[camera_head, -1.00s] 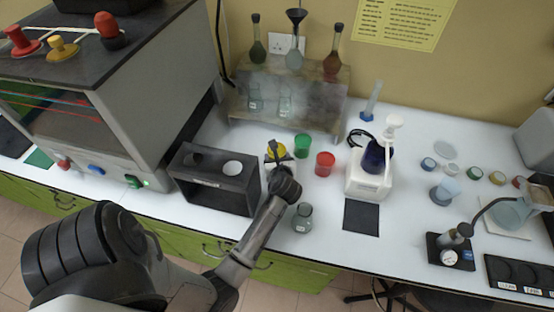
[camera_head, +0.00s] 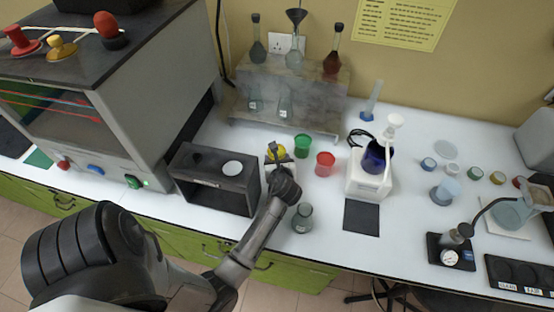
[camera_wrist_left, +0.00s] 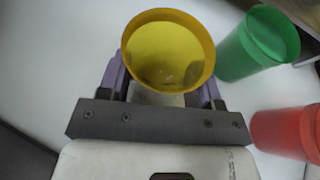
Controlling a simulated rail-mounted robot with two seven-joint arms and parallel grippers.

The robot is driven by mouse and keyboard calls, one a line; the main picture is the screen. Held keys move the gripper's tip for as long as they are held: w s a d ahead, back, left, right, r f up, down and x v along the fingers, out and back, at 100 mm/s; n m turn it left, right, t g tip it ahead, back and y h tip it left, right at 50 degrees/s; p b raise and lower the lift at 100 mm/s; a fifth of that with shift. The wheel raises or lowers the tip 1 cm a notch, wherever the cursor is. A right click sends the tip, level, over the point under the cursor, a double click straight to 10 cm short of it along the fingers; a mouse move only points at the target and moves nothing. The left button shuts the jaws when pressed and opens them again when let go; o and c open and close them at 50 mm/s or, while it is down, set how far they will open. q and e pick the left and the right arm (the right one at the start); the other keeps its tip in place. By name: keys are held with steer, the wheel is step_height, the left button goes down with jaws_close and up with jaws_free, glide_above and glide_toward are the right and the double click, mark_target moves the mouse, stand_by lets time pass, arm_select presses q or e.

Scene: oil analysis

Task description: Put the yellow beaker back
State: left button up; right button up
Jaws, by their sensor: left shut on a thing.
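The yellow beaker (camera_wrist_left: 168,50) is between the fingers of my left gripper (camera_wrist_left: 165,88), and its open top faces the wrist camera. In the head view, the yellow beaker (camera_head: 276,152) shows only in part behind my left gripper (camera_head: 276,160), to the right of the black box. The left gripper is shut on it. I cannot tell whether its base touches the table. The green beaker (camera_head: 302,145) and the red beaker (camera_head: 324,163) stand to its right. They also show at the right of the wrist view, the green one (camera_wrist_left: 258,42) close beside the yellow. The right gripper is not in view.
A black box (camera_head: 215,178) with round openings stands left of the gripper. A small flask (camera_head: 302,217) stands near the front edge. A stone-like rack (camera_head: 290,95) with flasks is behind. A white stand (camera_head: 370,182) with a blue flask is to the right.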

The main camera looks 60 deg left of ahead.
arm_select(q)
steer(key=shift+f, duration=0.2)
steer(key=o, duration=1.1)
steer(key=shift+r, duration=0.1)
